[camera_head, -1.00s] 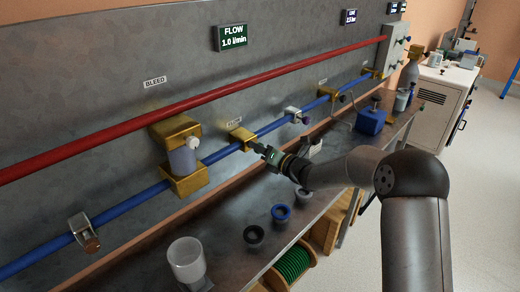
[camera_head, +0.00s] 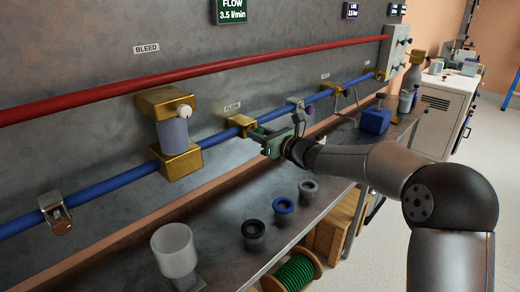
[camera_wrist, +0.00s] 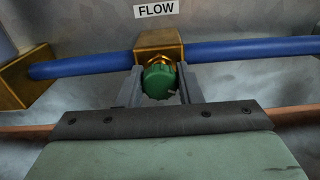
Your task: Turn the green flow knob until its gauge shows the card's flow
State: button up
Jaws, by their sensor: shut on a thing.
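The green flow knob (camera_wrist: 159,82) sits on the front of a brass valve block (camera_wrist: 172,44) on the blue pipe, below a FLOW label (camera_wrist: 156,9). My gripper (camera_wrist: 160,92) has one finger on each side of the knob and is shut on it. In the head view the brass block (camera_head: 240,121) shows left of my gripper (camera_head: 266,138), which mostly hides the knob. I cannot make out a card with a flow value.
A large brass fitting with a bluish cylinder (camera_head: 173,132) stands left of the valve. A blue box (camera_head: 376,120) is farther right.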

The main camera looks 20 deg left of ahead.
jog(key=n+b, duration=0.3)
jog(key=b, duration=0.2)
jog(key=shift+f+n+b, duration=0.3)
jog(key=shift+f+n, duration=0.1)
jog(key=n+b, duration=0.4)
jog(key=b, duration=0.2)
jog(key=shift+n, duration=0.3)
jog(key=n+b, duration=0.4)
jog(key=b, duration=0.1)
jog(key=shift+r, duration=0.1)
jog(key=shift+r+n+b, duration=0.2)
jog(key=shift+n+b, duration=1.25)
jog(key=shift+n, duration=0.25)
jog(key=o, duration=1)
